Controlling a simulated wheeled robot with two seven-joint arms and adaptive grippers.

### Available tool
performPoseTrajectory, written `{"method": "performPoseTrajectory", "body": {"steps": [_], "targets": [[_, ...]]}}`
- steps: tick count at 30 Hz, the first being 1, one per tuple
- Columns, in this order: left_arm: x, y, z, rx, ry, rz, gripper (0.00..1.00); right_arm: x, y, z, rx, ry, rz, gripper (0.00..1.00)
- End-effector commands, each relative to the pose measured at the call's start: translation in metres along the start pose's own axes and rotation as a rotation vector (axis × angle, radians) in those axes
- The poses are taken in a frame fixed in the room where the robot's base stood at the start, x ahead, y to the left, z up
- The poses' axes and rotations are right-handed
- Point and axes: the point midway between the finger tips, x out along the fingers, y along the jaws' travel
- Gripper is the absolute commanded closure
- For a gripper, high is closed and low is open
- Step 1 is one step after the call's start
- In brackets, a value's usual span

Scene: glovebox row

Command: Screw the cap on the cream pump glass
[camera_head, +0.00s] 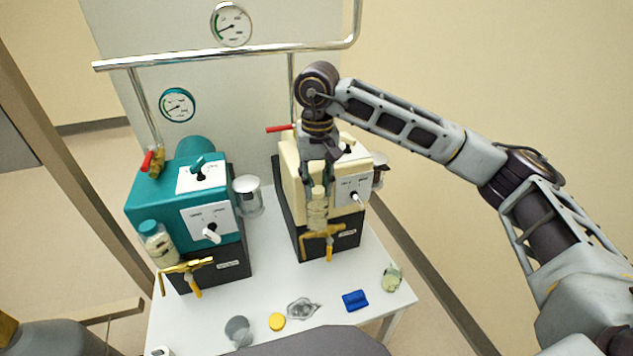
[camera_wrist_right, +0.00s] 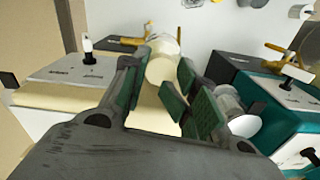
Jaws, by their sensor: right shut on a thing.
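The cream pump (camera_head: 300,190) stands at the back right of the white table. Its glass (camera_head: 317,215) hangs upright at its front, above a brass tap. The cream cap (camera_head: 318,191) is at the glass's top; it also shows between the fingers in the right wrist view (camera_wrist_right: 160,68). My right gripper (camera_head: 318,178) points down over the glass from above, shut on the cap. Whether the cap's thread is engaged cannot be seen. My left gripper is not in view.
A teal pump (camera_head: 165,205) with its own teal-capped glass (camera_head: 157,242) stands left. A chrome pipe (camera_head: 230,53) runs behind my right arm. A yellow cap (camera_head: 277,321), a beaker (camera_head: 238,330), a blue item (camera_head: 355,300) and a small bottle (camera_head: 391,278) lie along the front.

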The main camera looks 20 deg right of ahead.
Motion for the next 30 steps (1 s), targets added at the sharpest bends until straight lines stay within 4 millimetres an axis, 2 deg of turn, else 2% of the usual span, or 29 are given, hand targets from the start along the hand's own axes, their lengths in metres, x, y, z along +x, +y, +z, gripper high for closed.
{"method": "performPoseTrajectory", "body": {"steps": [1, 17, 30], "targets": [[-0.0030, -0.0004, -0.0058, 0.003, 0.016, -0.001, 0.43, 0.0026, 0.0017, 0.0006, 0.002, -0.006, 0.006, 1.00], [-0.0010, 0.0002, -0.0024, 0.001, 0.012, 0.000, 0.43, 0.0050, 0.0032, 0.0010, 0.138, -0.009, 0.011, 1.00], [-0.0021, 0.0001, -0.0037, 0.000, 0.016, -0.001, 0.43, 0.0063, 0.0037, 0.0012, 0.369, -0.010, 0.014, 1.00]]}}
